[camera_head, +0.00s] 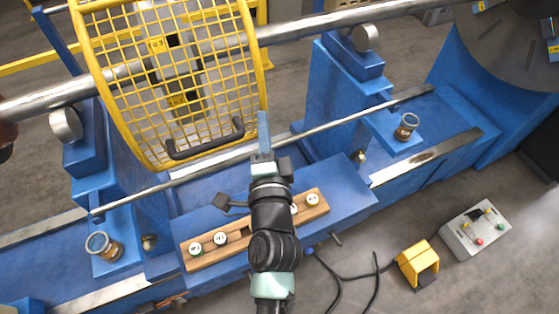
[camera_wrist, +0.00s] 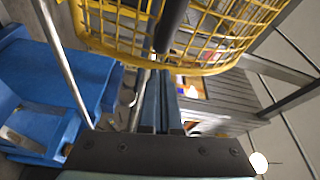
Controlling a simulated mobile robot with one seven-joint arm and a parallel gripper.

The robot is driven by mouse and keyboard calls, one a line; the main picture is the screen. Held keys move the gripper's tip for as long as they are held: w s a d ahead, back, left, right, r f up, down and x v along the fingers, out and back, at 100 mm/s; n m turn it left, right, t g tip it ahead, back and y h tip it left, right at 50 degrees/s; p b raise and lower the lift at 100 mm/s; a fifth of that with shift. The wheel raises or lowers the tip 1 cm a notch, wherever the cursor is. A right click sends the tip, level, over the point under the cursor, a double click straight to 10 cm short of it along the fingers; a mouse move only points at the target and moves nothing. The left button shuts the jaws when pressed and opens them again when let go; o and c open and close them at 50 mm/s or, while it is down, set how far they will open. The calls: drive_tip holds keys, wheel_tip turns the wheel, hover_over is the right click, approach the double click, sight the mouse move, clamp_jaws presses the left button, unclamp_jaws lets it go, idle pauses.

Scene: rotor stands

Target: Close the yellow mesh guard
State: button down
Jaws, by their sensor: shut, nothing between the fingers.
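The yellow mesh guard (camera_head: 257,62) is a curved cage around the horizontal steel shaft at the upper left of the head view. Its black bar handle (camera_head: 205,140) is on the lower front edge. My gripper (camera_head: 263,118) points up just right of the handle, near the guard's lower right corner, with nothing held. In the wrist view my gripper (camera_wrist: 160,75) is shut, its fingers together below the guard's yellow rim (camera_wrist: 205,70). The dark handle (camera_wrist: 171,25) runs ahead of the fingertips there. I cannot tell whether the fingers touch the guard.
A thin steel rod (camera_head: 330,122) crosses in front of the blue stand (camera_head: 335,95). Below is a wooden block (camera_head: 315,199) with several round pieces. A control box (camera_head: 476,229) and yellow pedal (camera_head: 417,262) lie on the floor at right.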

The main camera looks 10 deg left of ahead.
drive_tip(key=d+r+b+v, duration=0.1)
drive_tip(key=b+v, duration=0.3)
drive_tip(key=v, duration=0.6)
drive_tip(key=w+d+r+n+t+b, duration=0.15)
drive_tip(key=r+n, duration=0.25)
drive_tip(key=r, duration=0.6)
drive_tip(key=w+d+r+n+t, duration=0.1)
drive_tip(key=w+r+n+t, duration=0.25)
drive_tip(key=r, duration=0.75)
drive_tip(key=s+d+r+n+t+h, duration=0.2)
drive_tip(key=s+r, duration=0.2)
drive_tip(key=r, duration=0.5)
drive_tip(key=s+d+r+n+t+h, duration=0.2)
drive_tip(key=s+d+r+n+h, duration=0.1)
drive_tip(key=r, duration=0.6)
drive_tip(key=shift+s+r+t, duration=0.2)
drive_tip(key=shift+s+t, duration=0.1)
drive_tip(key=shift+s, duration=0.15)
